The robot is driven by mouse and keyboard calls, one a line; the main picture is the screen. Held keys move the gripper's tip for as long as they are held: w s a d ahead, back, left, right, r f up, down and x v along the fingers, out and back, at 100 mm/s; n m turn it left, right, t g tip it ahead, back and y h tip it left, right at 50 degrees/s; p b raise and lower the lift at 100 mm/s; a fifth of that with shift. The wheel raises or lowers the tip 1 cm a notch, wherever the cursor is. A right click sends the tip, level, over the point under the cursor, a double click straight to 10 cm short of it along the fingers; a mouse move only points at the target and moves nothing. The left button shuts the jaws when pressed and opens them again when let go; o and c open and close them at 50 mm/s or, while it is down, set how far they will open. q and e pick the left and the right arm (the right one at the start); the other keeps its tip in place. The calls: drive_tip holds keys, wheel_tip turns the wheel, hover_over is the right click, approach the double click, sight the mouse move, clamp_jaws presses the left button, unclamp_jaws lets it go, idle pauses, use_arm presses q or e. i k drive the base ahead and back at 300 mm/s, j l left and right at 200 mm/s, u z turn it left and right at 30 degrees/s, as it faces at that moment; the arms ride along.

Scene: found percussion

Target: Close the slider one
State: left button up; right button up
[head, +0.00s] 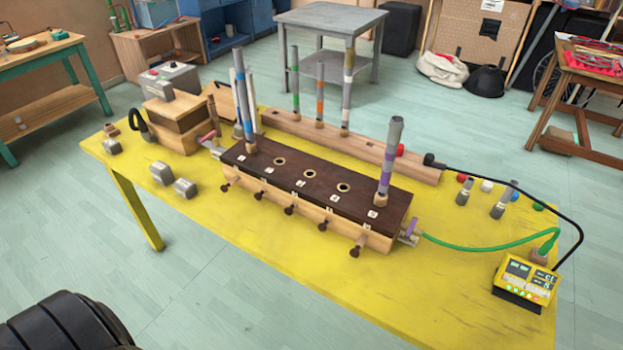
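A long wooden box (320,219) with a dark top (326,184) stands on the yellow table. Several sliders with dark round knobs stick out of its front side: the leftmost (225,188), ones along the middle (290,211), and the rightmost (355,252). Small white labels sit on the top above them, too small to read, so I cannot tell which slider is one. A grey-and-blue tube (241,95) stands upright in the left end and a grey-and-purple tube (389,160) in the right end. Three holes between them are empty. Neither gripper is in view.
A wooden rack (400,166) with upright tubes stands behind the box. A green hose (480,247) runs from the box's right end toward a yellow device (525,279). Grey metal blocks (186,188) lie left of the box. The yellow table top (400,283) in front is clear.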

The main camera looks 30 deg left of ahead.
sight(223, 188)
drive_tip(key=j+u, duration=0.1)
drive_tip(key=u, duration=0.4)
drive_tip(key=j+u, duration=0.1)
drive_tip(key=u, duration=0.35)
drive_tip(key=j+u, duration=0.1)
drive_tip(key=u, duration=0.4)
